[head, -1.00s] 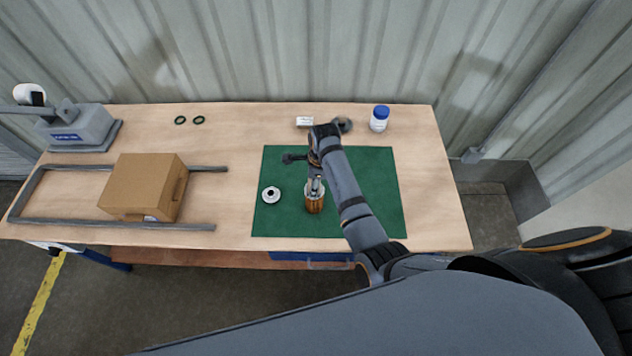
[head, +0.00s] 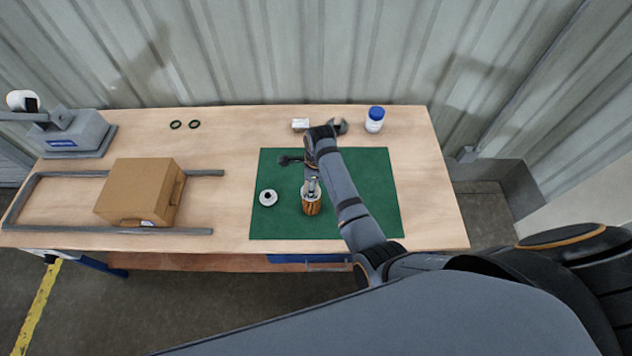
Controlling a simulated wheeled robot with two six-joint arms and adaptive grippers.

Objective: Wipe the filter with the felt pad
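The filter (head: 312,207), an orange-brown cylinder with a pale top, stands upright on the green mat (head: 365,190). My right gripper (head: 311,190) points down at the top of the filter, touching it or just above it. Its fingers are too small to show whether they are closed on anything. A small white block (head: 300,124), possibly the felt pad, lies behind the mat; I cannot tell its material. My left gripper is out of view.
A white round cap (head: 268,198) lies left of the filter. A blue-lidded bottle (head: 375,120) and a grey object (head: 341,126) stand behind the mat. A cardboard box (head: 140,192), two dark rings (head: 185,124) and a grey machine (head: 75,135) are to the left.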

